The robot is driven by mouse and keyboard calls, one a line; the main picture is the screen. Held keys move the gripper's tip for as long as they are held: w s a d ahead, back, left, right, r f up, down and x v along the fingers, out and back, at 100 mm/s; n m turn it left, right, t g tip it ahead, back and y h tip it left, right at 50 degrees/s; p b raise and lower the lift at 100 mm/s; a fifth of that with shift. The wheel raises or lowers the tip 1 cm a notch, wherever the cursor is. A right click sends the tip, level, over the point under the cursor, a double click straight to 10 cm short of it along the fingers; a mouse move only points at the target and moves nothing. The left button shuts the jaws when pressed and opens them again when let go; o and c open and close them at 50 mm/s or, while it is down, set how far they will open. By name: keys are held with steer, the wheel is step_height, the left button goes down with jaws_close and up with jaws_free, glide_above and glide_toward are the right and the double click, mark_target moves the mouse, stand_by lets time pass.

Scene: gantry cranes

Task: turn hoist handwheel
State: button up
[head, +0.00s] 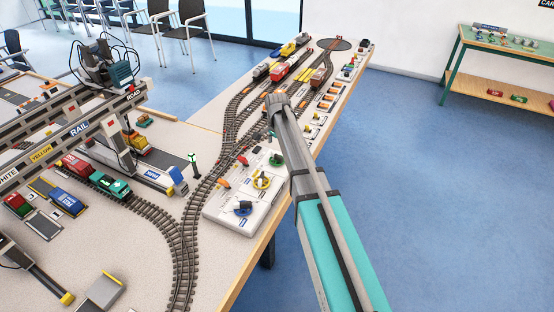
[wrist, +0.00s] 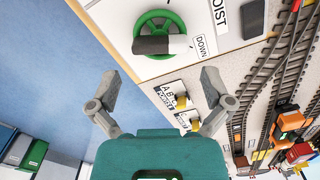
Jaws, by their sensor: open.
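The hoist handwheel (wrist: 146,24) is a green ring with a grey and white bar across it, mounted on a white panel with a "HOIST" label and a "DOWN" mark. In the head view the green handwheel (head: 276,159) sits at the far end of the white control box (head: 228,216), beside my arm. My gripper (wrist: 160,84) is open and empty. In the wrist view its fingers are spread below the wheel, apart from it. In the head view my arm hides the fingers.
Yellow (head: 261,181) and blue (head: 243,208) wheels share the box. Switches on points plates (wrist: 180,95) lie near my right finger in the wrist view. Rail track (head: 183,240) runs left of the box, and the gantry crane (head: 75,128) stands farther left. Floor is clear right of the table.

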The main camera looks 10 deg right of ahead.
mark_target(277, 154)
steer(key=shift+f+b, duration=1.95)
steer(key=shift+f, duration=0.35)
steer(key=c, duration=0.8)
